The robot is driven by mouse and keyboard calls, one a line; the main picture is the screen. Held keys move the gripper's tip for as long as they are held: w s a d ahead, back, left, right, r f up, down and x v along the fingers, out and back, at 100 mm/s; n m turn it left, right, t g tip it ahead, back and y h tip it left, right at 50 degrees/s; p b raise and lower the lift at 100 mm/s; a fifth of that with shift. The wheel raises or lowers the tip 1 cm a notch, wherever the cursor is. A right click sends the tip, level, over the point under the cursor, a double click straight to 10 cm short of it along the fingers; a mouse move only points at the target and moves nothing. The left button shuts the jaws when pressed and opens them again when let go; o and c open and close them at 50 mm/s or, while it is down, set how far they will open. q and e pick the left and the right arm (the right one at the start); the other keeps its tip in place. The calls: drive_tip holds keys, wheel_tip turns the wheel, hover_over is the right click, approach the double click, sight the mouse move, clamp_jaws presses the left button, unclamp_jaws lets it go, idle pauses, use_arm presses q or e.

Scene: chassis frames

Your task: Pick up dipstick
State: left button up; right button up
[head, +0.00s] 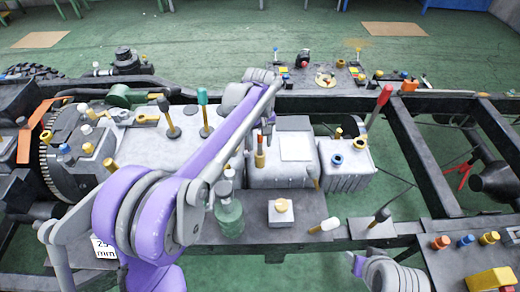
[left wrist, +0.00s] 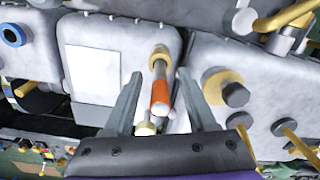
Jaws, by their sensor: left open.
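A thin upright stick with an orange and pale handle, which looks like the dipstick (left wrist: 160,90), stands at the pale engine block. In the head view its orange-yellow handle (head: 260,158) shows just right of my left forearm. My left gripper (left wrist: 159,76) is open, with one finger on each side of the stick in the left wrist view. Gaps show between the stick and both fingers, so it is not gripped. In the head view the left gripper is mostly hidden behind the forearm. My right gripper does not show; only part of the right arm is at the lower edge.
A green bottle (head: 230,217) and a yellow-topped block (head: 281,213) stand on the ledge in front. A red-handled lever (head: 378,106) and a green-knobbed lever (head: 203,105) rise nearby. Dark frame rails (head: 425,165) run around the open right side.

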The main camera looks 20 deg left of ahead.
use_arm(q)
drive_tip(key=shift+f, duration=0.45)
drive_tip(key=shift+c, duration=0.2)
clamp_jaws()
drive_tip(key=shift+r, duration=0.1)
wheel_tip(320, 180, up, 10)
drive_tip(key=shift+r+p, duration=0.1)
drive_tip(key=shift+p, duration=0.35)
drive_tip(key=shift+r, duration=0.35)
